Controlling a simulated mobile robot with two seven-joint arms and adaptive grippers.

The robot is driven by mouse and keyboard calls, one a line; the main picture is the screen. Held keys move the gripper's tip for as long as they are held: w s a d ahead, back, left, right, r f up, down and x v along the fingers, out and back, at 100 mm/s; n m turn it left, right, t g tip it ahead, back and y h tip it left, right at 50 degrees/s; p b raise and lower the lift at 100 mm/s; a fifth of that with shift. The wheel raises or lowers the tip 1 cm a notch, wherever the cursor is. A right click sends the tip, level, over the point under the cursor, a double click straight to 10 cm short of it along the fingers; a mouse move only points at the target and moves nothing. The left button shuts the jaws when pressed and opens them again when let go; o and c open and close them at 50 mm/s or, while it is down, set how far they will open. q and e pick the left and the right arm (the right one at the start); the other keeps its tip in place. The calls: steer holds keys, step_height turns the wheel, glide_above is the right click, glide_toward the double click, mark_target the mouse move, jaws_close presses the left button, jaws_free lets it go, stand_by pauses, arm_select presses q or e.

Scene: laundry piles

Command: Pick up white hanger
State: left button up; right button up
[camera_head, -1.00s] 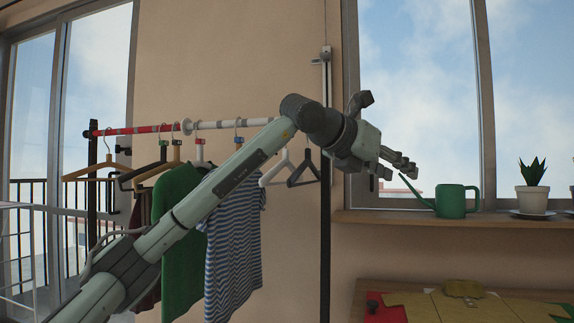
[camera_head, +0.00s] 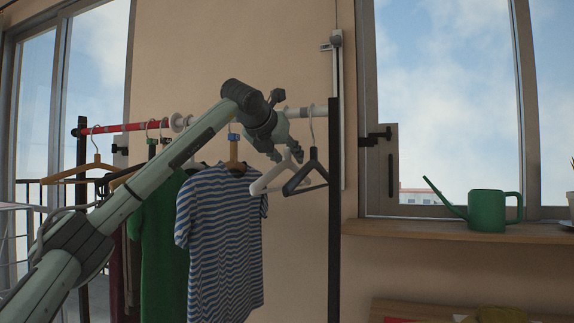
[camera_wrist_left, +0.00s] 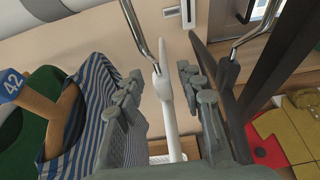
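The white hanger (camera_head: 266,182) hangs empty from the rail, between the striped shirt and a black hanger. In the left wrist view the white hanger (camera_wrist_left: 164,92) stands nearly edge-on between my fingers, its metal hook rising to the top. My left gripper (camera_head: 286,154) is at the top of the white hanger, just below the rail. In the left wrist view its fingers (camera_wrist_left: 160,98) are open, one on each side of the hanger, with visible gaps. The head view partly hides the hanger's neck behind the gripper. My right gripper is not in view.
The black hanger (camera_head: 306,178) is close on the right, near the right finger in the wrist view (camera_wrist_left: 227,76). The striped shirt (camera_head: 220,240) hangs close on the left. A dark post (camera_head: 334,230) stands right of the hangers. A green watering can (camera_head: 487,211) is on the sill.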

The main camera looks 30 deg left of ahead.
arm_select(q)
steer(key=shift+x, duration=1.55)
steer(key=shift+d+r, duration=0.1)
steer(key=shift+d, duration=0.05)
steer(key=shift+c, duration=0.6)
jaws_close()
